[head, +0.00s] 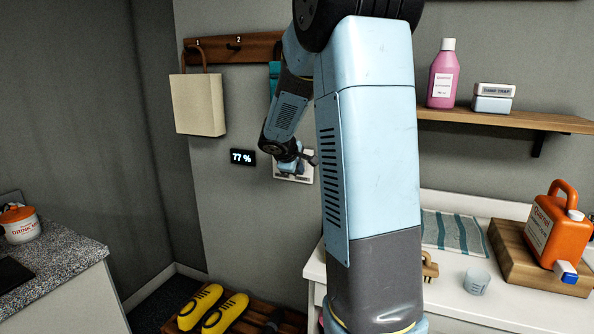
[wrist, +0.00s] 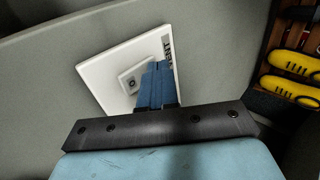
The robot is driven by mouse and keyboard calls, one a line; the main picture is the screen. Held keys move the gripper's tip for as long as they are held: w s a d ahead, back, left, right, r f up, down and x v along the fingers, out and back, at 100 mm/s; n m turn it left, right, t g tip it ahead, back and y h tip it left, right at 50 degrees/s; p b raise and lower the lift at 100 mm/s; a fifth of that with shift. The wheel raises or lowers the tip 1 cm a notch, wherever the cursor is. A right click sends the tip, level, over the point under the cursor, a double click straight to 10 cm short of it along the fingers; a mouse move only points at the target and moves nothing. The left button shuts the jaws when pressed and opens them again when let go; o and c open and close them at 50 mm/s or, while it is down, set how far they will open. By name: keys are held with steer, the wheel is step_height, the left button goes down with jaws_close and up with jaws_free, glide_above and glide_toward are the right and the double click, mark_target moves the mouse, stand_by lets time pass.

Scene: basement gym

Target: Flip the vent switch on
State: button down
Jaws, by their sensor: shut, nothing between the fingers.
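The vent switch is a white wall plate (wrist: 105,75) with a dark label whose visible letters read like "VENT". Its small raised rocker (wrist: 131,83) sits near the plate's middle, partly behind my fingers. In the head view the plate (head: 306,179) shows below and beside my gripper (head: 299,165), which covers much of it. In the wrist view my gripper (wrist: 154,80) has its blue fingers shut and empty, right in front of the plate beside the rocker. I cannot tell whether they touch it or which way the rocker is set.
A "77 %" display (head: 243,158) is on the wall left of the plate. A peg rail (head: 215,50) with a hanging tote bag (head: 198,104) is above. Yellow shoes (head: 225,313) rest on a low wooden rack. A white counter (head: 450,305) and a shelf (head: 500,118) stand right.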

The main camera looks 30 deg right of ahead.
stand_by(0.3)
steer(key=shift+r, duration=0.8)
steer(key=s+a+r, duration=0.4)
steer(key=s+a, duration=0.3)
steer(key=a, duration=0.3)
steer(key=shift+s+r, duration=0.2)
steer(key=shift+s, duration=0.2)
